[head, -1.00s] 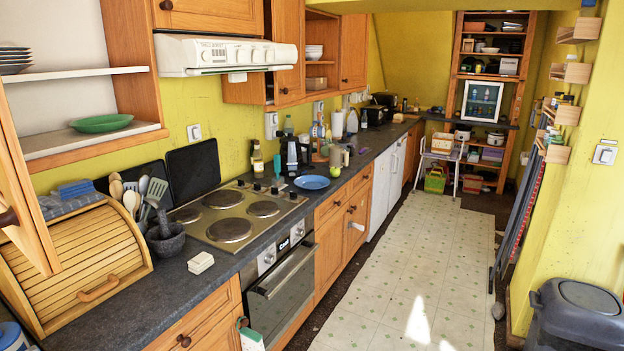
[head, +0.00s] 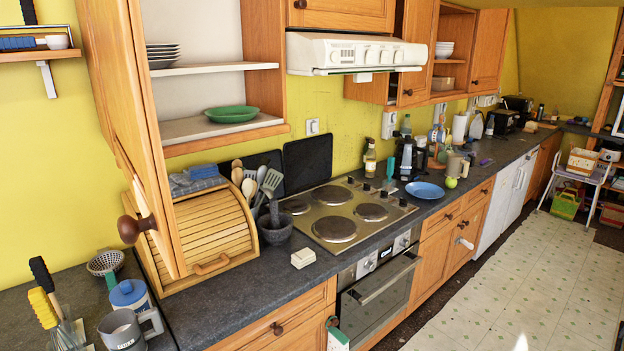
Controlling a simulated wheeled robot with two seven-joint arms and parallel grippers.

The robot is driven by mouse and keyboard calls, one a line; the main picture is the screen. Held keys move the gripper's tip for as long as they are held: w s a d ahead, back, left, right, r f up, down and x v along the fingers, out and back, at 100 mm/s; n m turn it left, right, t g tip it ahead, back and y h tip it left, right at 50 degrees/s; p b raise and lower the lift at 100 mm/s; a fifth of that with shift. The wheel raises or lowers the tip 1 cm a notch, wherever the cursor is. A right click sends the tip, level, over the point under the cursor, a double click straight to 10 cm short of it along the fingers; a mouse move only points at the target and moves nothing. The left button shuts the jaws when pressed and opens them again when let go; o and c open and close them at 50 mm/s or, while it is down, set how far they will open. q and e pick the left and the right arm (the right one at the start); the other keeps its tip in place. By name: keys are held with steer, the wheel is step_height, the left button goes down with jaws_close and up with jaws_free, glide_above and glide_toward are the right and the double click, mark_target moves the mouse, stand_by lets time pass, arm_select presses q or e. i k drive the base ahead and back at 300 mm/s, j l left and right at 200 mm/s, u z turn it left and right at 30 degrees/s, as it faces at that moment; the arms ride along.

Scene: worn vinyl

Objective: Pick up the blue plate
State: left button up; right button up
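The blue plate (head: 425,190) lies flat on the dark countertop in the head view, just right of the steel hob. A green apple (head: 451,182) sits close to its right side, and a dark bottle with a green brush-like item stands behind it to the left. Nothing lies on the plate. Neither of my grippers shows in the head view.
The hob (head: 345,213) and oven (head: 378,290) are left of the plate. A green plate (head: 231,114) sits on an open shelf. A cupboard door (head: 125,130) stands open at the left. The pale tiled floor (head: 510,290) in front of the counter is clear.

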mark_target(424, 190)
steer(key=i+l+u, duration=0.3)
steer(key=l, duration=0.25)
steer(key=i+l+u, duration=0.3)
steer(key=l, duration=0.35)
steer(key=i+l+u, duration=0.15)
steer(key=l, duration=0.2)
steer(key=i+l+u, duration=0.15)
steer(key=l, duration=0.2)
